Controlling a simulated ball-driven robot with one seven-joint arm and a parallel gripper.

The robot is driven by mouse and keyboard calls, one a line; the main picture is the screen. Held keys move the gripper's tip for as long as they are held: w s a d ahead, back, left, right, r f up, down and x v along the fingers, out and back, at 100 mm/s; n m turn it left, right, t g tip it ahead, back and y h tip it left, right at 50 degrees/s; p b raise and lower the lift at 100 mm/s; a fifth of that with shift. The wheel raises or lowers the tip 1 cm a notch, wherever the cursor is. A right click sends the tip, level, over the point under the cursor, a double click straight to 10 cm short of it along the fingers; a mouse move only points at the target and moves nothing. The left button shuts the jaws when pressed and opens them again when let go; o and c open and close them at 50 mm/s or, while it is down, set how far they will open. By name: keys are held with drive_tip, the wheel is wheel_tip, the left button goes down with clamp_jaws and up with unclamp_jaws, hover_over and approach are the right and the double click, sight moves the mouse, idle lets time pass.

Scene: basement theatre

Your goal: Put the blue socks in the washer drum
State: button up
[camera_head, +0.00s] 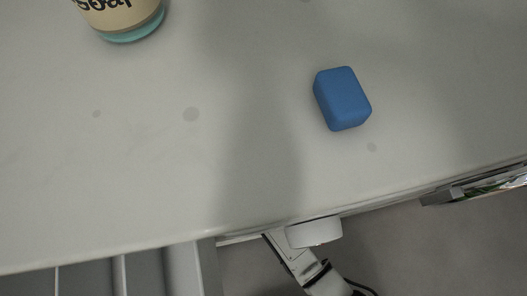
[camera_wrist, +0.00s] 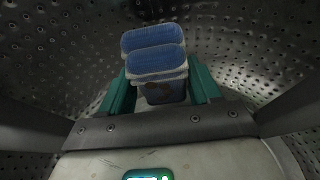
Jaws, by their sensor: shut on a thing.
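In the wrist view, my gripper (camera_wrist: 161,82) has its two teal fingers shut on the blue socks (camera_wrist: 153,48). The socks look like a folded bundle with blue upper faces, a pale band and a darker lower part between the fingers. The gripper and the socks are inside the washer drum (camera_wrist: 255,50), whose perforated metal wall curves around them. I cannot tell whether the socks touch the drum wall. The head view shows neither the socks nor the drum, and my gripper is out of sight there.
In the head view, a pale countertop (camera_head: 190,160) fills most of the picture. A blue rounded block (camera_head: 342,98) lies on it at the right. A soap container (camera_head: 125,18) stands at the upper left. The counter's front edge runs across the lower part.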

drive_tip(key=shift+f+b, duration=1.1)
drive_tip(key=shift+f, duration=1.35)
drive_tip(key=shift+f, duration=0.1)
drive_tip(key=o, duration=1)
drive_tip(key=shift+o, duration=0.2)
drive_tip(key=shift+s+r+p, duration=0.1)
drive_tip(key=shift+r+p, duration=0.2)
drive_tip(key=shift+r, duration=0.2)
drive_tip(key=p+v, duration=0.3)
drive_tip(key=v, duration=0.3)
drive_tip(key=shift+s+d+r+p, duration=0.1)
drive_tip(key=shift+s+r+p, duration=0.1)
drive_tip(key=shift+r+p, duration=0.2)
